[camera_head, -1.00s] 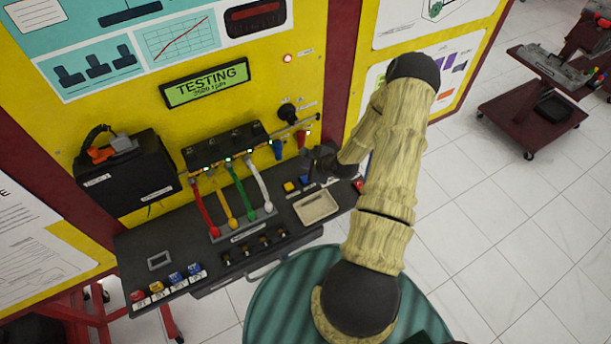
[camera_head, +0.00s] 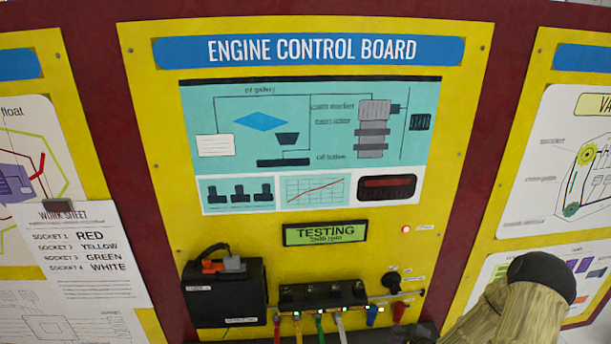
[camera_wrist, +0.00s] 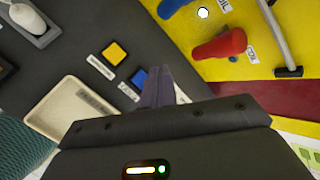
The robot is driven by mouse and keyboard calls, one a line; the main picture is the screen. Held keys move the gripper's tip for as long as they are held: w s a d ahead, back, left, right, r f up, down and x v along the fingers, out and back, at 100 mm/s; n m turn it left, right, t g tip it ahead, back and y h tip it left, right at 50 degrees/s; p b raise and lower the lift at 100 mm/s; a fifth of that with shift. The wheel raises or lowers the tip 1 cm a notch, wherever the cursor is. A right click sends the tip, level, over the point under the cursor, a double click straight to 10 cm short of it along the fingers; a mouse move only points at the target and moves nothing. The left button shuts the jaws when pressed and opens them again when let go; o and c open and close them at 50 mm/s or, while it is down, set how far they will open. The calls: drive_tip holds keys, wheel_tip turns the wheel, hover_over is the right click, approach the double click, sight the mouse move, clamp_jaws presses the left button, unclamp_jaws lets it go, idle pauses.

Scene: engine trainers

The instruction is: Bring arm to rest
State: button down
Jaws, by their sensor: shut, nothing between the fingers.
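My gripper (camera_wrist: 160,84) is shut and empty in the wrist view. Its fingers are over the dark shelf, close to a blue button (camera_wrist: 138,78) and a yellow button (camera_wrist: 115,53). In the head view my arm (camera_head: 520,312), in its tan cover, rises at the lower right in front of the board. Most of the arm and the gripper's fingertips cannot be made out there.
The engine control board (camera_head: 465,130) stands ahead, its display (camera_head: 325,233) reading TESTING. Coloured leads run from a socket block (camera_head: 322,294) beside a black box (camera_head: 224,293). A beige tray (camera_wrist: 70,108) and red handle (camera_wrist: 220,45) are near my gripper.

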drive_tip(key=s+a+r+n+g+h+b, duration=0.2)
drive_tip(key=s+a+r+n+g+b, duration=0.3)
drive_tip(key=s+a+r+n+b, duration=0.4)
drive_tip(key=s+a+r+n, duration=0.6)
drive_tip(key=s+r+n, duration=0.2)
drive_tip(key=n, duration=0.6)
drive_tip(key=shift+s+a+g, duration=0.15)
drive_tip(key=shift+s+g, duration=0.05)
drive_tip(key=shift+g, duration=0.2)
